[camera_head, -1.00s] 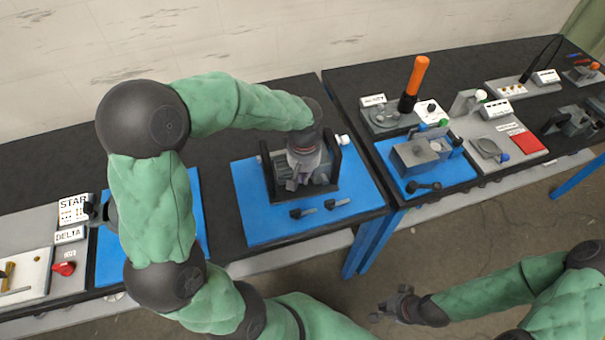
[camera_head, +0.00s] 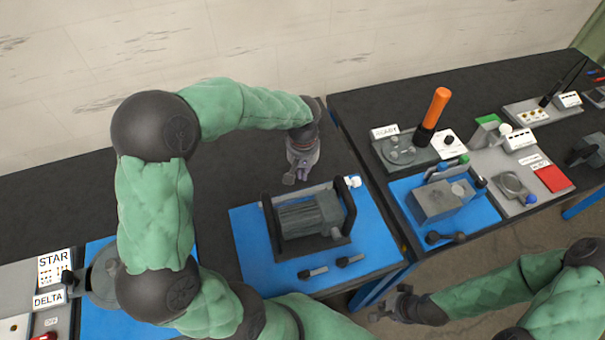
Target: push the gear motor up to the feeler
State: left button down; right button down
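The gear motor, a grey ribbed body (camera_head: 305,217), sits between the dark upright side plates of a black frame (camera_head: 268,222) on a blue mat (camera_head: 250,262). My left gripper (camera_head: 297,176) hangs just behind the motor and frame at their far edge, pointing down. It looks empty, and its finger opening is too small to judge. I cannot make out the feeler for sure; a small white knob (camera_head: 354,182) shows at the frame's back right corner. My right gripper (camera_head: 386,306) is low, in front of the table and away from the motor. Its opening is unclear.
Two small black-handled tools (camera_head: 314,272) lie on the mat before the frame. A second table at right carries an orange-handled device (camera_head: 434,110) and a grey block (camera_head: 436,203) on a blue mat. The STAR/DELTA panel (camera_head: 53,272) is at left. Dark table behind the frame is bare.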

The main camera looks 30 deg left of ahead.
aim_at(303, 194)
pick_arm(q)
notch_tip(303, 194, down, 8)
jog(key=shift+f+b, duration=0.15)
jog(key=shift+b, duration=0.65)
jog(key=shift+s+d, duration=0.9)
jog(key=shift+s, duration=0.3)
jog(key=shift+s+d, duration=0.25)
jog(key=shift+s, duration=0.05)
jog(key=shift+s+d+b, duration=0.35)
jog(key=shift+s+d, duration=0.15)
jog(key=shift+s, duration=0.25)
notch_tip(303, 194, up, 12)
jog(key=shift+w, duration=0.15)
